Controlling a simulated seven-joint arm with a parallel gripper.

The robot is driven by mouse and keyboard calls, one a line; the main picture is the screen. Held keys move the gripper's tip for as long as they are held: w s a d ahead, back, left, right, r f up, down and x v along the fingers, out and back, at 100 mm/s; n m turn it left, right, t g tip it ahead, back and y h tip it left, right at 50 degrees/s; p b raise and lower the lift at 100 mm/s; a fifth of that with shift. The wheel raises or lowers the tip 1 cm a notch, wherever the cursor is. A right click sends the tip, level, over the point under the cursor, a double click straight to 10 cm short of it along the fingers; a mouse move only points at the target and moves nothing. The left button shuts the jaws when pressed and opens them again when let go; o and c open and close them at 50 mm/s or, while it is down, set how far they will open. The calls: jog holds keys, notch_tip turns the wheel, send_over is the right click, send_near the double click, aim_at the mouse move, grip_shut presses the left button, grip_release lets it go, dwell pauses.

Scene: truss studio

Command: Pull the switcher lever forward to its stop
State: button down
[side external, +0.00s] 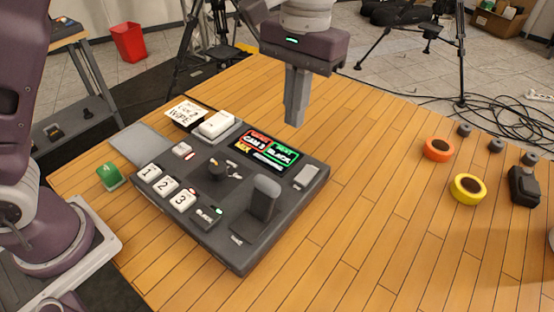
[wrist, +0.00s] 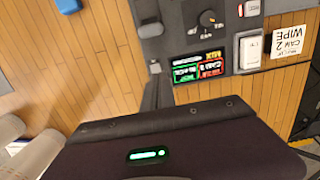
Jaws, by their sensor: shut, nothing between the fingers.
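The switcher (side external: 222,183) is a dark grey panel lying on the wooden table. Its lever (side external: 265,198) is a grey upright handle with a rounded top, standing at the panel's right front part. My gripper (side external: 294,122) is shut and empty. It hangs in the air, pointing down, behind and above the lever, near the lit screen (side external: 266,153). It touches nothing.
The panel carries numbered white buttons (side external: 167,187), a black knob (side external: 217,171) and a white key (side external: 216,124). A card (side external: 186,112) and a green block (side external: 112,176) lie by its left side. Orange (side external: 438,149) and yellow (side external: 468,189) rings lie far right. The table between is clear.

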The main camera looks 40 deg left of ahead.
aim_at(263, 198)
jog(key=f, duration=0.6)
jog(key=s+f, duration=0.1)
jog(key=f, duration=0.2)
jog(key=shift+f, duration=0.35)
jog(key=s, duration=0.1)
jog(key=s+r, duration=0.1)
jog(key=s, duration=0.1)
jog(key=shift+r, duration=0.1)
jog(key=shift+s+r, duration=0.1)
jog(key=shift+s, duration=0.15)
jog(key=shift+s+r, duration=0.1)
